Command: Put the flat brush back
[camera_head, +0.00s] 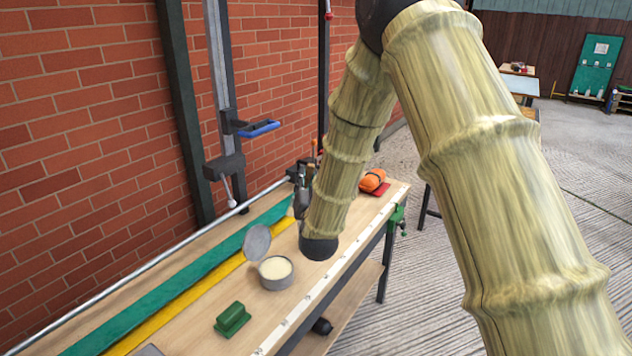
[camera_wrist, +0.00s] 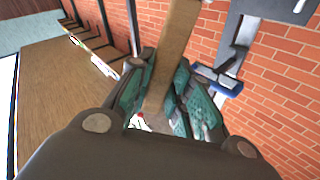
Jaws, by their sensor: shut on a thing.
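My gripper (camera_head: 301,192) is over the far part of the workbench, partly hidden by my own arm in the head view. In the wrist view my gripper (camera_wrist: 163,95) has its green-padded fingers shut on a long brown wooden piece, which looks like the handle of the flat brush (camera_wrist: 178,38). In the head view a thin orange-brown tip of the brush (camera_head: 314,148) sticks up above the gripper. The bristles cannot be made out clearly in either view.
On the workbench (camera_head: 190,338) stand an open tin (camera_head: 277,283) of cream paste and a green block (camera_head: 232,319). Green (camera_head: 180,282) and yellow (camera_head: 190,301) strips run along it. An orange item (camera_head: 372,180) lies at the far end. A clamp with a blue handle (camera_head: 260,129) stands by the brick wall.

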